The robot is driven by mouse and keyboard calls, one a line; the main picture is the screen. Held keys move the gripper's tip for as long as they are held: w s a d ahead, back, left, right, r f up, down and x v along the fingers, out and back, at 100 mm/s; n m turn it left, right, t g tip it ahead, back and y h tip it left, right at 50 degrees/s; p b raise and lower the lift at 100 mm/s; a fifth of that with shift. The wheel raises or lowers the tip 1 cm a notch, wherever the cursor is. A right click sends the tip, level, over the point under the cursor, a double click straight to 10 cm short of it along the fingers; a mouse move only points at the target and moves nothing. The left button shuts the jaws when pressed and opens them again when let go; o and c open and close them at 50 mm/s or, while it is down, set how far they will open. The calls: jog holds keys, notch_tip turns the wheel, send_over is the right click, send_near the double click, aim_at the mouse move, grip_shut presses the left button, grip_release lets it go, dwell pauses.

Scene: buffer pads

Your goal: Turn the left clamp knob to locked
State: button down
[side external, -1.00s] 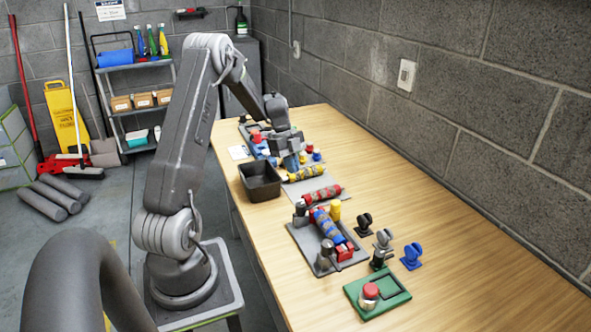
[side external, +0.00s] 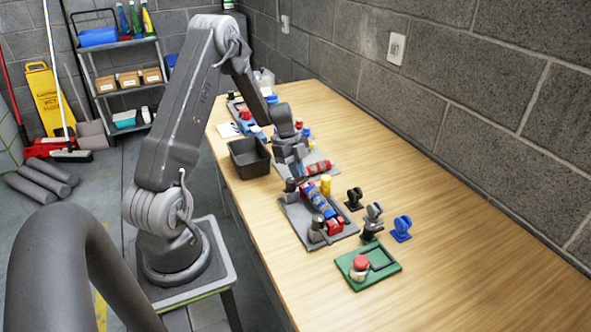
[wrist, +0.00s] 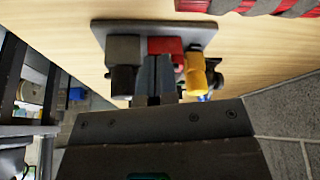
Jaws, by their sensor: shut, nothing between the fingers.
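A grey fixture plate (side external: 290,212) lies on the table and bears a blue banded roller (side external: 318,203) with red end blocks (side external: 335,226). Two dark knobs stand on its left side, one at the far end (side external: 291,185) and one at the near end (side external: 317,228). I cannot tell their turn position. A yellow post (side external: 325,184) stands at the far right corner. My gripper (side external: 298,175) is shut and empty, pointing down at the plate's far end. In the wrist view, its fingertips (wrist: 156,92) appear between a dark knob (wrist: 122,78) and a yellow post (wrist: 195,76); contact is unclear.
A red banded roller (side external: 318,168) lies on a pad behind my gripper. A black bin (side external: 249,157) stands to its left. Small black (side external: 354,198) and blue (side external: 401,228) brackets and a green tray (side external: 368,264) stand to the right and front.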

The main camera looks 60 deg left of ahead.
jog(key=shift+w+d, duration=0.3)
jog(key=shift+d, duration=0.1)
jog(key=shift+s+a, duration=0.15)
dwell(1.1)
